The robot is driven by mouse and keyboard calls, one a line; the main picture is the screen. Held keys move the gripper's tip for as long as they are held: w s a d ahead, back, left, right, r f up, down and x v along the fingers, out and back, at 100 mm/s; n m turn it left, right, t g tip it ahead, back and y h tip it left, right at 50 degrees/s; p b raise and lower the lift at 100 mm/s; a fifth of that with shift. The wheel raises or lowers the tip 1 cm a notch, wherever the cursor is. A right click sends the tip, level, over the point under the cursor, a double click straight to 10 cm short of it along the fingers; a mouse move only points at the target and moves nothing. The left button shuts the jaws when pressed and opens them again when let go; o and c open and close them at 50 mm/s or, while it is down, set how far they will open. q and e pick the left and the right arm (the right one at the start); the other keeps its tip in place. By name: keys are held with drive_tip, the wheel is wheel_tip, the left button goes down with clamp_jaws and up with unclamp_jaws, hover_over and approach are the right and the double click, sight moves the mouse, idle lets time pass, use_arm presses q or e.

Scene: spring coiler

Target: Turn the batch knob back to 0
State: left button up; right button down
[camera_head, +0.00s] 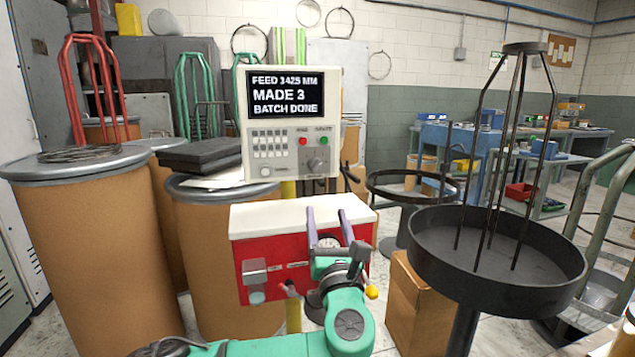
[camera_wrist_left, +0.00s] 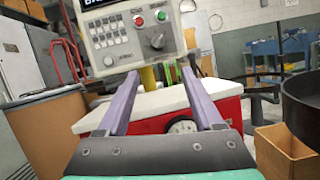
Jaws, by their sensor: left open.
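The control box (camera_head: 292,124) is pale grey, with a lit screen (camera_head: 285,94) reading "FEED 3425 MM", "MADE 3", "BATCH DONE". A white-faced dial (camera_head: 329,241) is on the red machine front below. My left gripper (camera_head: 327,214) is open and empty, in front of the red machine and below the control box.
The red machine (camera_head: 267,250) with a white top stands under the control box. A black round tray stand (camera_head: 480,278) is to the right, beside a cardboard box (camera_head: 408,295). Large brown drums (camera_head: 95,250) fill the left.

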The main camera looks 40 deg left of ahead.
sight(317, 169)
use_arm(q)
drive_tip(key=x, duration=1.4)
drive_tip(key=shift+a+r+p, duration=0.25)
drive_tip(key=shift+r+p, duration=0.15)
drive_tip(key=shift+r, duration=0.1)
use_arm(e)
drive_tip(key=shift+s+d+f, duration=0.2)
drive_tip(key=shift+s+f, duration=0.3)
drive_tip(key=shift+s, duration=0.35)
use_arm(q)
drive_tip(key=shift+c, duration=0.3)
clamp_jaws()
